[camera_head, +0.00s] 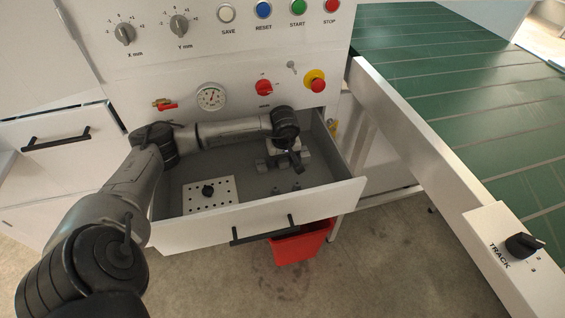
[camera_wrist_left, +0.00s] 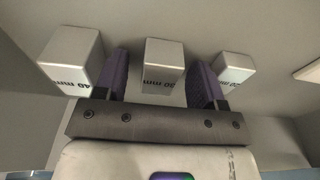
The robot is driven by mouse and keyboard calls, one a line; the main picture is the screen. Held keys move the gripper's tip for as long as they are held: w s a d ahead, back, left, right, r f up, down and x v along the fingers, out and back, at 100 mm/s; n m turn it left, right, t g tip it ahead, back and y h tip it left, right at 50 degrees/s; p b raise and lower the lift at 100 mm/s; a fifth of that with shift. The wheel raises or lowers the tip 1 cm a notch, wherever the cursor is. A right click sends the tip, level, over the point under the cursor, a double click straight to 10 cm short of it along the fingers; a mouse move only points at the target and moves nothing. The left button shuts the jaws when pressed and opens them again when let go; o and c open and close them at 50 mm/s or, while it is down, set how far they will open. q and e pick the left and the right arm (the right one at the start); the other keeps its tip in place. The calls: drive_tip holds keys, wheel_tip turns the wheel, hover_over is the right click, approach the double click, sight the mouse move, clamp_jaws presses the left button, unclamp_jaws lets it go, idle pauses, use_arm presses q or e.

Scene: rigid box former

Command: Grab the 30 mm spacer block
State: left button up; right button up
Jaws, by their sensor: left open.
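In the left wrist view three pale grey blocks stand in a row. The middle one is the 30 mm spacer block (camera_wrist_left: 163,62), its label upside down and partly hard to read. The 40 mm block (camera_wrist_left: 72,55) is to its left and a smaller block (camera_wrist_left: 233,66), label unclear, to its right. My left gripper (camera_wrist_left: 160,72) is open, with one purple finger on each side of the middle block. I cannot tell whether the fingers touch it. In the head view my left gripper (camera_head: 283,163) is down inside the open drawer, hiding much of what is there. My right gripper is not in view.
The open drawer (camera_head: 335,193) has low walls around my gripper. A perforated plate (camera_head: 222,200) with a black knob lies at its left. The control panel (camera_head: 225,60) rises behind, a red bin (camera_head: 300,246) stands below, and a green conveyor (camera_head: 450,85) is at right.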

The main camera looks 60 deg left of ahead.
use_arm(q)
drive_tip(key=c, duration=1)
drive_tip(key=shift+r, duration=0.1)
drive_tip(key=shift+c, duration=0.2)
